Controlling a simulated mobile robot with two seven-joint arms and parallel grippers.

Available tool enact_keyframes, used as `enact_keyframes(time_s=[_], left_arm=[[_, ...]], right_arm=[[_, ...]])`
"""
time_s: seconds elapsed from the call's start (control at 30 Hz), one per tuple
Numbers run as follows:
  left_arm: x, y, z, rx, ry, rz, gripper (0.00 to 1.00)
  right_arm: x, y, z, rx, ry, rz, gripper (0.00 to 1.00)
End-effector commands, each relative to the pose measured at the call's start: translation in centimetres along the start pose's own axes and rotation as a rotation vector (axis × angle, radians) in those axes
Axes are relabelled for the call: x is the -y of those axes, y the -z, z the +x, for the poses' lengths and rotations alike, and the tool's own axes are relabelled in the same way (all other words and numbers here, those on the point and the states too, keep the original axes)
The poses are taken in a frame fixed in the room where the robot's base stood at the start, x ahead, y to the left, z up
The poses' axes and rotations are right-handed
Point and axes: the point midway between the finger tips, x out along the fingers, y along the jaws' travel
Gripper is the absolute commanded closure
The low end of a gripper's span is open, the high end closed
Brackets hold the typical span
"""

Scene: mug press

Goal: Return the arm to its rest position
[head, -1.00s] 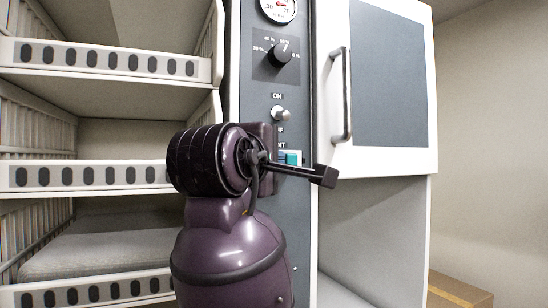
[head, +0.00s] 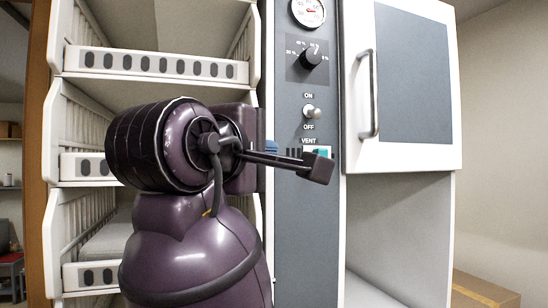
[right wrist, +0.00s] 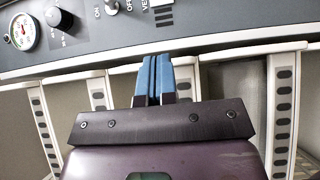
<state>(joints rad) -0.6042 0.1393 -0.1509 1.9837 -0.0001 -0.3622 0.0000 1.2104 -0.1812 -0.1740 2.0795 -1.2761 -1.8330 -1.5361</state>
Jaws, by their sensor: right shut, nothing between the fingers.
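My right arm's purple wrist (head: 190,150) stands in front of the shelving and the left edge of the grey control panel (head: 305,220) in the head view. Its fingers are mostly hidden behind the wrist there. In the right wrist view, my right gripper (right wrist: 153,75) shows two blue fingers pressed together with nothing between them. They point toward the panel's lower edge, below the switch labels; I cannot tell how far away they are. My left gripper is not in view.
The panel holds a gauge (head: 308,10), a knob (head: 311,58), an ON/OFF switch (head: 311,111) and a VENT slot. A white cabinet door (head: 405,160) with a metal handle (head: 372,95) is to the right. White shelves (head: 160,62) stand left. A cardboard box (head: 482,290) sits low right.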

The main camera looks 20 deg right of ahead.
Motion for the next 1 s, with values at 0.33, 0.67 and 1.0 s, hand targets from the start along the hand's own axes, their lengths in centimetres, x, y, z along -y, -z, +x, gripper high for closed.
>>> enact_keyframes(time_s=[0.33,0.67,1.0], left_arm=[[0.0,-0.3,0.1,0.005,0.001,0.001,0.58],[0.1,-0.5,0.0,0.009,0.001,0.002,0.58],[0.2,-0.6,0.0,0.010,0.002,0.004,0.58]], right_arm=[[0.0,0.0,-0.7,0.001,0.000,0.000,1.00],[0.2,0.0,-0.5,0.000,0.003,0.001,1.00],[9.7,0.7,5.3,-0.054,0.131,0.056,1.00]])
